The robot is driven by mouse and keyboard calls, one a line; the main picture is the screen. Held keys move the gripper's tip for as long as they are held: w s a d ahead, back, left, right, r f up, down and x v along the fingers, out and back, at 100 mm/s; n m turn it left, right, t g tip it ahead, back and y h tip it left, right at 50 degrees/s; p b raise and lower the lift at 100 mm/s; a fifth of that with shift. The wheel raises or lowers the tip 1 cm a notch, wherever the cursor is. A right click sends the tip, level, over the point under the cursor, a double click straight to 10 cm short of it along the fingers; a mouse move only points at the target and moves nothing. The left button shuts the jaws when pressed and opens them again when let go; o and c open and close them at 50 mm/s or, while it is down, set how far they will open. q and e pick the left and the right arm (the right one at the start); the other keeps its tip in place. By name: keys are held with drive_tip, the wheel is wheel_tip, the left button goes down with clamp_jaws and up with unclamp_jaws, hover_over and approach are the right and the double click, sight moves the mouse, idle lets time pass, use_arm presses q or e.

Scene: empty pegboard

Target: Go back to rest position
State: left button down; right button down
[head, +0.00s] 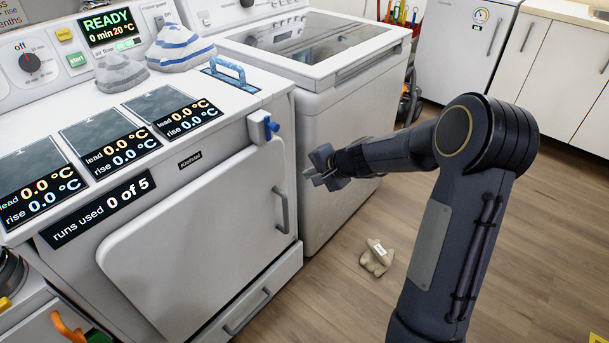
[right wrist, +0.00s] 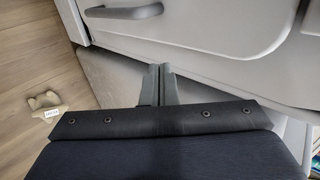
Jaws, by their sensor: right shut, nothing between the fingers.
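My right gripper (head: 322,169) is shut and empty in the head view, in front of the white machines and to the right of the near machine's door handle. Its closed fingers also show in the right wrist view (right wrist: 158,82), pointing toward the near machine's front. My right arm is bent, with its elbow high at the right of the head view. My left gripper is in neither view. The near white machine (head: 140,250) has a slightly slanted front door (head: 215,225) with a grey handle (head: 281,210). I cannot tell whether the door is fully closed.
A second white machine (head: 345,115) stands beside the first. A small beige object (head: 377,257) lies on the wooden floor (head: 540,235). Floor on the right is open.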

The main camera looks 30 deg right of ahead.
drive_tip(key=p+v, duration=0.1)
drive_tip(key=v, duration=0.6)
drive_tip(key=s+a+r+n+g+y, duration=0.1)
drive_tip(key=s+a+r+n+y, duration=0.1)
drive_tip(key=s+a+r+n, duration=0.6)
drive_tip(key=s+a+f+n+g+h+p, duration=0.1)
drive_tip(key=s+a+n, duration=0.15)
drive_tip(key=s, duration=0.75)
drive_tip(key=s+a+f+n+g+h, duration=0.1)
drive_tip(key=s+a+n, duration=0.15)
drive_tip(key=s, duration=0.85)
wheel_tip(320, 180, up, 14)
drive_tip(key=m+p, duration=0.1)
drive_tip(key=p, duration=1.3)
drive_tip(key=shift+w+a, duration=0.25)
drive_tip(key=shift+a, duration=0.05)
